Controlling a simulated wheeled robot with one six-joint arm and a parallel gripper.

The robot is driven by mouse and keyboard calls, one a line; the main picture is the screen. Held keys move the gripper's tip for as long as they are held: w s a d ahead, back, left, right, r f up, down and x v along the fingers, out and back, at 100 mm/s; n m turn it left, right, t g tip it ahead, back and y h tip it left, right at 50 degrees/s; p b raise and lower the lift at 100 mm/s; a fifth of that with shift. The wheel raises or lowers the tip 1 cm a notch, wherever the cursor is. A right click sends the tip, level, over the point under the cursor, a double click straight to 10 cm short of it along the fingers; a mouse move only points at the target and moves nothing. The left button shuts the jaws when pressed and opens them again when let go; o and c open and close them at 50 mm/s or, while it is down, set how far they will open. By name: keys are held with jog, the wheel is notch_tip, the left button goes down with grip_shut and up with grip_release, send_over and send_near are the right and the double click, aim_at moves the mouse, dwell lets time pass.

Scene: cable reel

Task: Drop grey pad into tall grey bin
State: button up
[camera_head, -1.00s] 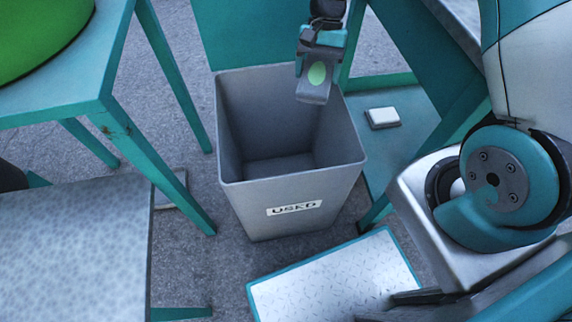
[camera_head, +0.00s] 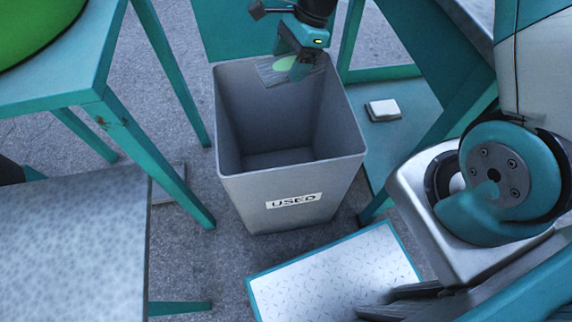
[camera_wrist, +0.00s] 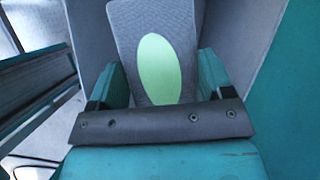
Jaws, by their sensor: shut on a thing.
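The tall grey bin (camera_head: 250,190) stands on the floor in the middle of the head view, open at the top, with a "USED" label on its front. My gripper (camera_head: 296,66) is over the back part of the bin's opening. It is shut on the grey pad (camera_head: 270,72), which has a light green oval on it. In the wrist view the pad (camera_wrist: 126,70) stands out between the two teal fingers of my gripper (camera_wrist: 156,85). The bin's inside looks empty where it shows. The wrist view also shows grey bin walls around the pad.
A teal-framed table (camera_head: 75,98) with a large green round thing (camera_head: 35,25) is on the left. A grey tabletop (camera_head: 75,245) is at lower left. A silver tread plate (camera_head: 335,275) lies in front of the bin. A small white block (camera_head: 383,110) sits right of it.

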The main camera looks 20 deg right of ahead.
jog(key=shift+f+b, duration=1.45)
jog(key=shift+f, duration=0.15)
jog(key=o, duration=1)
jog(key=p+v, duration=0.5)
jog(key=v, duration=1.2)
jog(key=shift+d+r+p, duration=0.15)
jog(key=shift+r+p, duration=0.1)
jog(key=shift+p, duration=0.05)
